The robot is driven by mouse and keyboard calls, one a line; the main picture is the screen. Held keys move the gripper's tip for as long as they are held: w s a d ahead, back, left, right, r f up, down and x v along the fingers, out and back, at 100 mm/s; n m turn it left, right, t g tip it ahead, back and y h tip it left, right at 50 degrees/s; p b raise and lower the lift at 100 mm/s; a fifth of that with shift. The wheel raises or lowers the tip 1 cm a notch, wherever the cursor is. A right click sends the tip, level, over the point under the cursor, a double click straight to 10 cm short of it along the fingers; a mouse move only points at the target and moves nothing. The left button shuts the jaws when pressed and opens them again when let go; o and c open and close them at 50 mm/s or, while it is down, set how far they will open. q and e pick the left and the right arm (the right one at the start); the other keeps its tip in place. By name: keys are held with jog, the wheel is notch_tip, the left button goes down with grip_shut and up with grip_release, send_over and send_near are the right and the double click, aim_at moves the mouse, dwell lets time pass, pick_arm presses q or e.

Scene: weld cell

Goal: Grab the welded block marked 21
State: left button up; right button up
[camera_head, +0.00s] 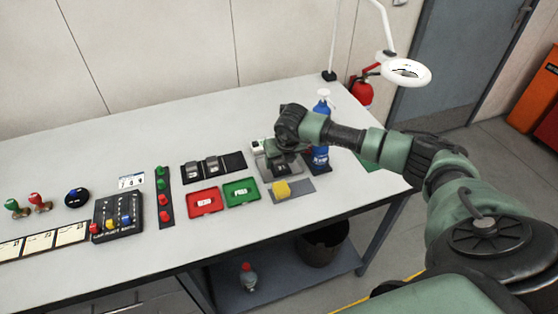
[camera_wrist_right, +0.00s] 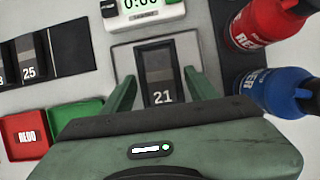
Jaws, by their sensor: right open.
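The welded block marked 21 (camera_wrist_right: 158,71) is dark with a shiny grey strip down its middle. It sits on a pale grey plate (camera_wrist_right: 123,58) in the right wrist view. My right gripper (camera_wrist_right: 160,84) is open, with its two green fingers on either side of the block and visible gaps between them and it. In the head view my right gripper (camera_head: 279,152) is over the same station and hides part of it. My left gripper is in neither view.
A small display unit (camera_wrist_right: 142,12) stands just behind the plate. A red bottle (camera_wrist_right: 262,26) and a blue bottle (camera_wrist_right: 277,91) stand close on the right. A dark rack (camera_wrist_right: 71,47) with other blocks, a red tray (camera_head: 190,203) and a green tray (camera_head: 228,193) lie left.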

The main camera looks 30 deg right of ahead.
jog(key=shift+f, duration=0.15)
grip_shut()
jog(key=shift+w, duration=0.1)
jog(key=shift+r, duration=0.2)
